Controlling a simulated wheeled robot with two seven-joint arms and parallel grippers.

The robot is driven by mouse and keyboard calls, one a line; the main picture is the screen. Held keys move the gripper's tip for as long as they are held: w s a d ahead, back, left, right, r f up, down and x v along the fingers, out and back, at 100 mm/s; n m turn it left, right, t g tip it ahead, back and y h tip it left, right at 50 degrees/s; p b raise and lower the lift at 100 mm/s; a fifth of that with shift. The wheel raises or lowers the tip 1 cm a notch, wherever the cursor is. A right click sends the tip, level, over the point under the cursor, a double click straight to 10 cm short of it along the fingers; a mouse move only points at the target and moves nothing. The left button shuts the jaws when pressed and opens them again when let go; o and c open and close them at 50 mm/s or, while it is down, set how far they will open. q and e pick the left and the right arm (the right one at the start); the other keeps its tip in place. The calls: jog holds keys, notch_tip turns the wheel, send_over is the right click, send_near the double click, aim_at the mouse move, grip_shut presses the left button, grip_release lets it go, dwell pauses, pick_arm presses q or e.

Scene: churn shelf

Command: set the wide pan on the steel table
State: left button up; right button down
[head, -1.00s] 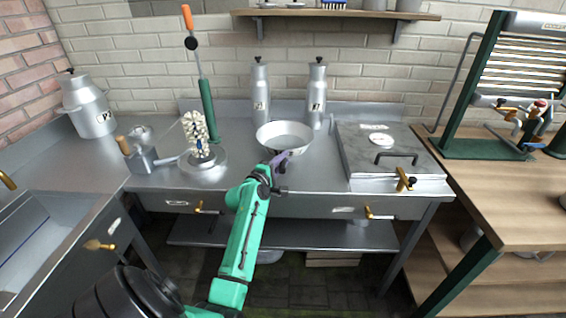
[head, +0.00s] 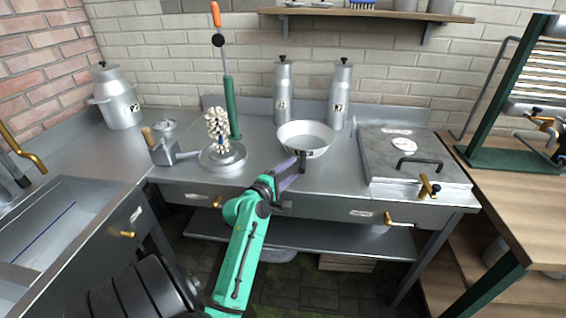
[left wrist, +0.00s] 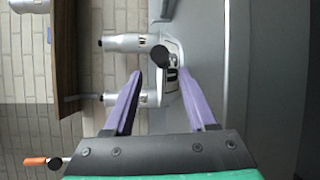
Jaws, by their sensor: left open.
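The wide pan (head: 305,133) is a pale metal pan standing upright on the steel table (head: 262,172), in front of two tall canisters. Its dark handle (head: 303,158) points toward me over the front of the table. My left gripper (head: 294,170), with purple fingers, is at the handle, just in front of the pan. In the left wrist view the fingers (left wrist: 160,76) are spread apart. The dark handle end (left wrist: 159,56) shows beyond the gap between the tips, with the pan's pale side (left wrist: 174,48) behind it. My right gripper is not in view.
Two canisters (head: 282,92) stand behind the pan. A lidded steel box (head: 390,150) is on the right, with a brass-handled drawer front below. A whisk-like tool on a round base (head: 222,158) and a grinder (head: 168,150) stand left. A sink (head: 60,230) is farther left.

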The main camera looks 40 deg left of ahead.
pick_arm(q)
jog(key=s, duration=0.4)
jog(key=shift+s+d+r, duration=0.15)
jog(key=shift+s+d, duration=0.2)
jog(key=shift+d, duration=0.05)
jog(key=shift+d, duration=0.1)
